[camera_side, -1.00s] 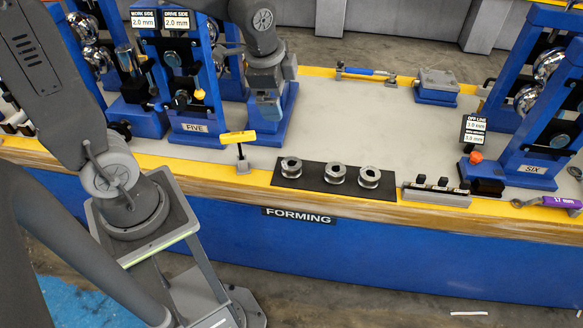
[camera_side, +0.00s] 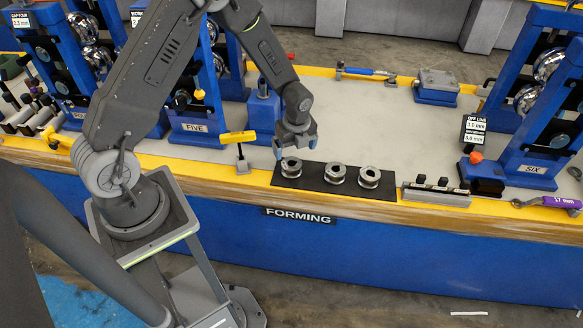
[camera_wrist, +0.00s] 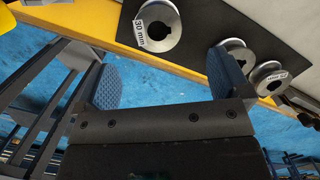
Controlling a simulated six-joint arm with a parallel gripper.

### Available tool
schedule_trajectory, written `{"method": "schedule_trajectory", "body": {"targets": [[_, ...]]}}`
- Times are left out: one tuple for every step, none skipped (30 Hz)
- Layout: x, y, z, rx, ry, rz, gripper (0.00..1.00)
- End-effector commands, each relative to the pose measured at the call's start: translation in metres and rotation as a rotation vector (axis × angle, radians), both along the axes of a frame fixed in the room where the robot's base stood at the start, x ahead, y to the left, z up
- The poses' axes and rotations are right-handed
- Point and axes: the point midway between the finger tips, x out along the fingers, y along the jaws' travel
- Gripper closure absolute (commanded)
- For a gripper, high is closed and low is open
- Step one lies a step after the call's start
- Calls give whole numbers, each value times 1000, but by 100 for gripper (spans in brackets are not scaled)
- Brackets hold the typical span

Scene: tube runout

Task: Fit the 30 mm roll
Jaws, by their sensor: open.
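Three grey metal rolls sit in a row on a black mat (camera_side: 313,184) at the table's front edge. The roll labelled 30 mm (camera_wrist: 158,28) is at the left end in the wrist view, matching the left roll (camera_side: 291,167) in the side view. The middle roll (camera_side: 335,173) and right roll (camera_side: 369,177) also show in the wrist view, the right one with a label too small to read. My gripper (camera_side: 296,146) is open and empty, just above and behind the left roll. In the wrist view my gripper (camera_wrist: 162,79) has its two blue pads spread apart, short of the roll.
A yellow T-handle (camera_side: 238,137) stands left of the mat. A small grey rack (camera_side: 436,193) stands to its right. Stand FIVE (camera_side: 195,125) is partly hidden behind my arm; stand SIX (camera_side: 540,150) is at the right. The table middle (camera_side: 390,120) is clear.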

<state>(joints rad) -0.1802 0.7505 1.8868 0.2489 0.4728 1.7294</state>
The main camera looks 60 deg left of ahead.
Motion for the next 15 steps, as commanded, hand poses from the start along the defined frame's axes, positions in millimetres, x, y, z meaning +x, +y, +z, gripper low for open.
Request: {"method": "schedule_trajectory", "body": {"targets": [[0,1,-10,0,3,1,5],[0,2,-15,0,3,1,5],[0,2,-20,0,3,1,5],[0,3,-23,0,1,1,5],[0,3,-26,0,1,1,5],[1,4,-28,0,1,1,5],[1,4,-30,0,0,2,5],[1,4,-31,0,0,2,5],[1,4,-33,0,0,2,5],[0,5,-35,0,1,2,5],[0,5,-38,-1,1,3,5],[0,7,-43,-1,1,3,5],[-1,8,-48,0,3,3,5],[-1,9,-52,0,4,3,5],[-1,10,-59,0,3,4,5]]}}
